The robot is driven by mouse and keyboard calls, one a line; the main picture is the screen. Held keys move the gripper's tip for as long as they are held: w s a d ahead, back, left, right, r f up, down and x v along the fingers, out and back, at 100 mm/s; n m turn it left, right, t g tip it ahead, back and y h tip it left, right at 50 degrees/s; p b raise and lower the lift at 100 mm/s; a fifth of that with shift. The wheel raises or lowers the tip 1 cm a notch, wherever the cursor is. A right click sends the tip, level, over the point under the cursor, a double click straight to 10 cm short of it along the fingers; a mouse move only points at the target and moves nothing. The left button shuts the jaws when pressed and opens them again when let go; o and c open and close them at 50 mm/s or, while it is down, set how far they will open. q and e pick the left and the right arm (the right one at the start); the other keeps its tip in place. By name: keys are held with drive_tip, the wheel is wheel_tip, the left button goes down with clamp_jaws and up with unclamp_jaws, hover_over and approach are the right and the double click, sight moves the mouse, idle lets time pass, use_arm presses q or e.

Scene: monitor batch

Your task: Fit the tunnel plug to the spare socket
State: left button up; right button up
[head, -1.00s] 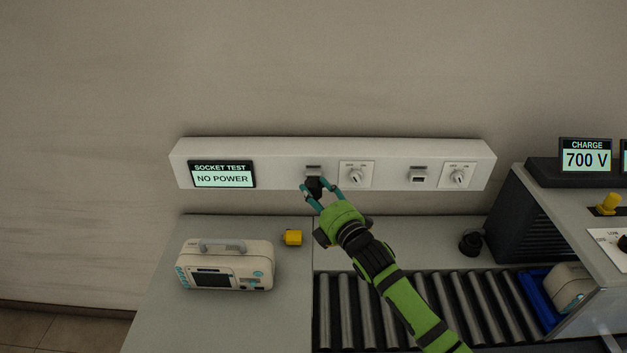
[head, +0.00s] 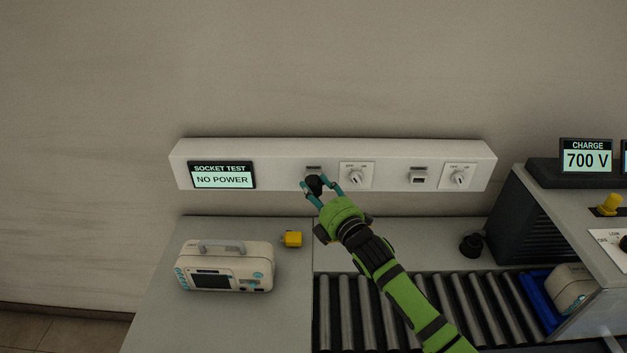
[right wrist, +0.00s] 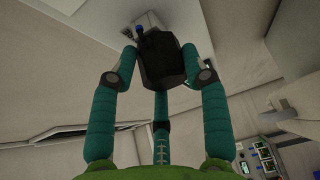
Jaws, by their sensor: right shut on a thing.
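My right gripper (head: 319,189) is shut on a black plug (head: 314,182) at the left socket of the white wall panel (head: 270,160). The plug covers most of that socket, so I cannot tell whether it is inserted or just in front. The right wrist view shows the black plug (right wrist: 165,62) between the teal fingers of the gripper (right wrist: 160,60). A second socket (head: 418,179) on the right of the panel is empty. The labels above both sockets are too small to read. My left gripper is not in view.
A display (head: 222,175) reads "SOCKET TEST NO POWER". Knobs (head: 356,176) and (head: 458,177) sit beside the sockets. Below are a yellow block (head: 292,239), a portable monitor (head: 226,266), a round black object (head: 471,245) and rollers (head: 345,310). A cabinet (head: 520,220) stands right.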

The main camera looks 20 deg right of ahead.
drive_tip(key=o, duration=1.2)
drive_tip(key=shift+w, duration=0.1)
